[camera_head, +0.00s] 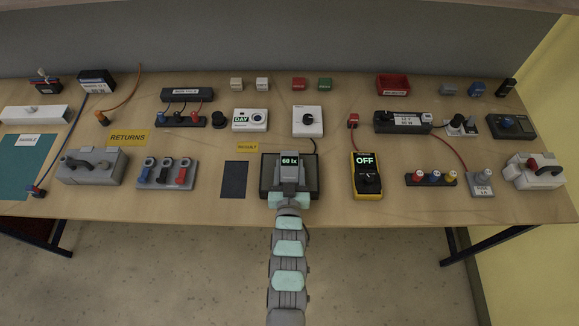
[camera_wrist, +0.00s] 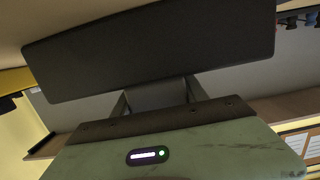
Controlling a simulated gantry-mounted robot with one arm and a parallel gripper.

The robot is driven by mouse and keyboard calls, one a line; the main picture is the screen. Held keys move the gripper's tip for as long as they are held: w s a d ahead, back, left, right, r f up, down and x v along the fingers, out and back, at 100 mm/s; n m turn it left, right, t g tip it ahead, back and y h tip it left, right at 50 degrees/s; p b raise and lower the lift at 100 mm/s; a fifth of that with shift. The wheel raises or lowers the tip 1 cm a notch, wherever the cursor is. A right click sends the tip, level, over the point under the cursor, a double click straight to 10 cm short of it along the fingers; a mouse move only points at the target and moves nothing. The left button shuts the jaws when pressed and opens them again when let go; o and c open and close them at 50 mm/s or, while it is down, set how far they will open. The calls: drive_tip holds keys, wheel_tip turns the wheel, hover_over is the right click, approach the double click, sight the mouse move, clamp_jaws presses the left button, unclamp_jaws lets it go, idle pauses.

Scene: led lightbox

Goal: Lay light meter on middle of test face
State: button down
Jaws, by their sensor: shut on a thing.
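The light meter (camera_head: 290,160) shows a lit "60 lx" display at the front middle of the table. It appears over the dark square box (camera_head: 312,178), whose flat top seems to be the test face. My gripper (camera_head: 290,194) is at the near edge of this box, shut on the meter. I cannot tell whether the meter touches the face.
A yellow meter reading "OFF" (camera_head: 367,175) stands to the right. A white dial box (camera_head: 307,121) is behind, with a cable running toward the dark box.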

drive_tip(key=shift+f, duration=0.15)
drive_tip(key=c, duration=0.6)
unclamp_jaws()
